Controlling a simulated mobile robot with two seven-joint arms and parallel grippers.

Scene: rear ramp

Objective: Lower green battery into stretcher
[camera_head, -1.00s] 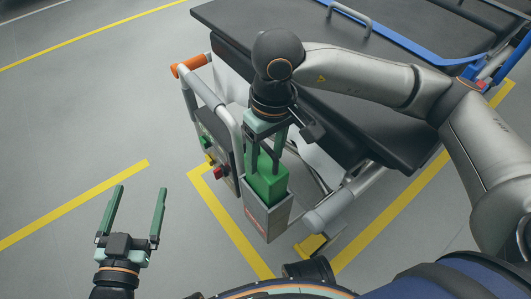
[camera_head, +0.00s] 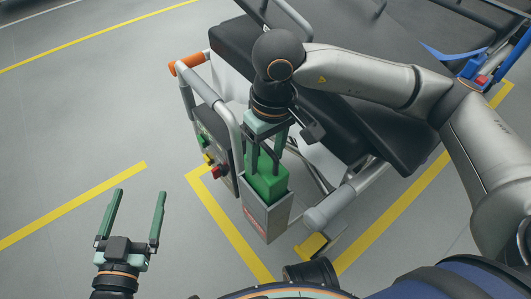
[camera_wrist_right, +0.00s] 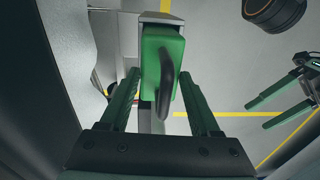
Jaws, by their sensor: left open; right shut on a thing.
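The green battery (camera_head: 267,184) is upright, its lower part inside an open-topped grey box (camera_head: 266,217) on the end of the stretcher (camera_head: 340,120). Its upper part stands above the box rim. My right gripper (camera_head: 264,160) comes down from above and is shut on the battery. In the right wrist view the battery (camera_wrist_right: 160,50) shows a black curved handle between the two green fingers. The battery's lower end is hidden in the box. My left gripper (camera_head: 137,205) is open and empty, low at the left, away from the stretcher.
A control panel (camera_head: 212,160) with coloured knobs is left of the box, beside the grey push bar (camera_head: 208,95) with an orange grip (camera_head: 188,64). Yellow lines (camera_head: 75,205) mark the grey floor. The floor at left is clear.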

